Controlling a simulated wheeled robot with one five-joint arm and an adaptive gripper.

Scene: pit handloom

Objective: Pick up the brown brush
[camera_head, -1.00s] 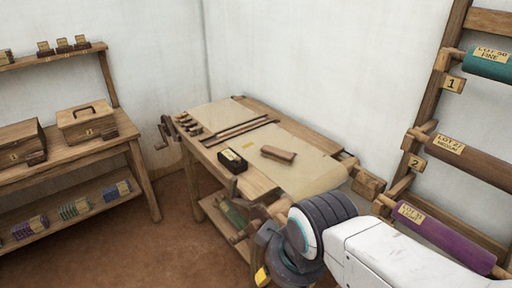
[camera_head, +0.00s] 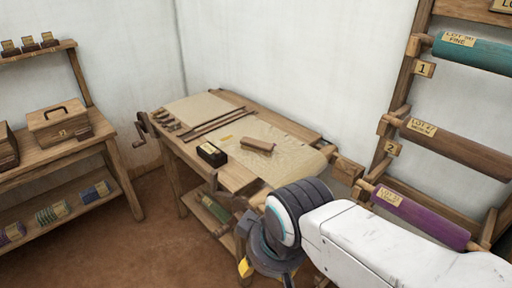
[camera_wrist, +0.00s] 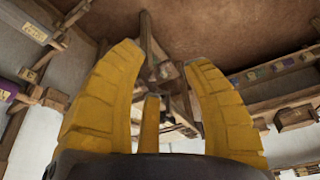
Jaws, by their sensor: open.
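The brown brush (camera_head: 258,146) is a small block with a darker underside. It lies on the cloth-covered top of the loom (camera_head: 318,168), right of a black box with a pale label (camera_head: 211,154). My gripper shows only as a bit of yellow (camera_head: 246,267) low in the head view, below and in front of the loom, well apart from the brush. In the wrist view my gripper (camera_wrist: 163,60) has its yellow fingers spread with nothing between them. I cannot make out the brush in the wrist view.
A rack with teal, brown and purple rolls (camera_head: 435,218) stands at the right, close to my arm. A wooden bench (camera_head: 88,147) with a lidded box (camera_head: 60,122) is at the left. Brown floor (camera_head: 165,235) is clear between bench and loom.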

